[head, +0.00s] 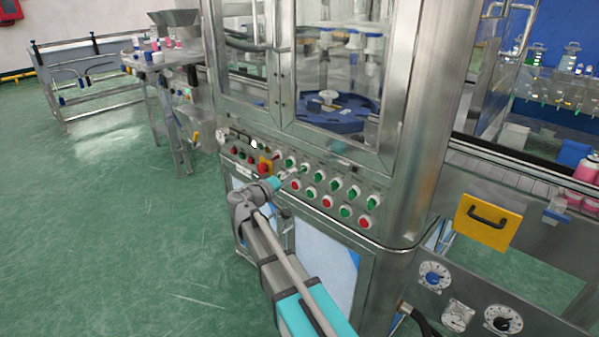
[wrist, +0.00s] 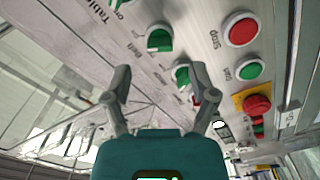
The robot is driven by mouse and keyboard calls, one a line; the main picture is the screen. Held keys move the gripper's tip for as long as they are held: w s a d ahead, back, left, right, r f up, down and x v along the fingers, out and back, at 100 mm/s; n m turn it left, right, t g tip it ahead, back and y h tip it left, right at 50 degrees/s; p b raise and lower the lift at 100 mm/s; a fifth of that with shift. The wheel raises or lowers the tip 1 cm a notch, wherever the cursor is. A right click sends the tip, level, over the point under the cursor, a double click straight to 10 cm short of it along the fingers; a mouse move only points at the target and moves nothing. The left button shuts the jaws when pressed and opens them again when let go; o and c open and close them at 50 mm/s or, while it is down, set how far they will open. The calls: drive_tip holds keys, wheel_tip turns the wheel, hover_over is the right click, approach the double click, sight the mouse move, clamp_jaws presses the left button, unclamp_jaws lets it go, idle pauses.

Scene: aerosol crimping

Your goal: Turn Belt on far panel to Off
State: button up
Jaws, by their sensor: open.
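The far panel (head: 320,195) is the sloped metal control panel on the machine's front, with rows of buttons and green switches. In the wrist view, a green rotary switch (wrist: 158,39) stands above the fingers beside a small label that seems to read "Belt"; its exact setting is hard to read. A second green switch (wrist: 180,74) lies in line with the space between the fingers, nearer the right finger. My gripper (wrist: 160,82) is open and empty, facing the panel. In the head view my gripper (head: 290,175) is close to the panel; contact cannot be told.
A red Stop button (wrist: 241,30), a green button (wrist: 250,70) and a red emergency button on yellow (wrist: 257,104) sit to the right. Glass doors (head: 340,75) rise above the panel. A yellow plate with a black handle (head: 486,221) is at right. Open green floor lies left.

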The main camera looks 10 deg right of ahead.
sight(300, 171)
drive_tip(key=shift+x, duration=2.45)
clamp_jaws()
